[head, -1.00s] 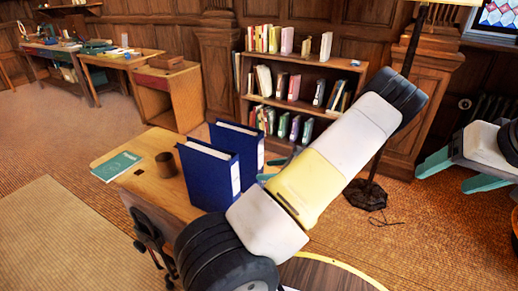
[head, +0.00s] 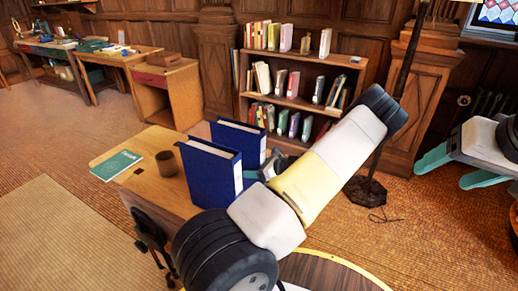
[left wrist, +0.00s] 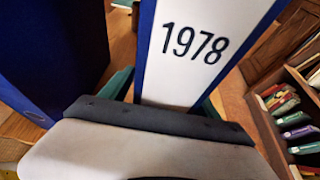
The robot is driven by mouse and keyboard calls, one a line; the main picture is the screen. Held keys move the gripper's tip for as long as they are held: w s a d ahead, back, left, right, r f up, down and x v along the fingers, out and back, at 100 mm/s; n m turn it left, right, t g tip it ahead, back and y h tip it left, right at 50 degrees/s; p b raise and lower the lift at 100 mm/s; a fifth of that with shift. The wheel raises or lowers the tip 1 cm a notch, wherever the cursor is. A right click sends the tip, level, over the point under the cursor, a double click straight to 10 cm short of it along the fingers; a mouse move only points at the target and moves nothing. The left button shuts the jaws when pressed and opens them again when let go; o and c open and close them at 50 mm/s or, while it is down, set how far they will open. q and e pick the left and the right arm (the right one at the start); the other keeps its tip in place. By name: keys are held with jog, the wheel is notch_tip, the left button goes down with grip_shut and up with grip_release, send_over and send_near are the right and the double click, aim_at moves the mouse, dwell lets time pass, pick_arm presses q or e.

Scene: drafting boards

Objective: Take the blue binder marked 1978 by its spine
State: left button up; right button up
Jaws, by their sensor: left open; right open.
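The blue binder marked 1978 (head: 239,137) stands upright on a wooden desk, the farther of two blue binders in the head view. In the left wrist view its white spine label (left wrist: 190,50) reads 1978 and faces the camera. My left gripper (head: 263,168) is at the spine, open, partly hidden by my forearm. In the left wrist view its teal fingertips (left wrist: 163,97) show on either side of the spine, with no grip visible. The nearer blue binder (head: 208,172) stands beside it, and its side fills the left of the wrist view (left wrist: 50,55). My right gripper (head: 452,168) is open and empty at the far right.
The desk (head: 158,198) also holds a brown cup (head: 167,163) and a teal booklet (head: 117,165). A bookshelf (head: 300,103) stands behind, with a lamp base (head: 365,190) to its right. The gap between the binders is narrow.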

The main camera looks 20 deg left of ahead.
pick_arm(q)
grip_shut()
jog(key=shift+r, duration=0.1)
dwell(0.3)
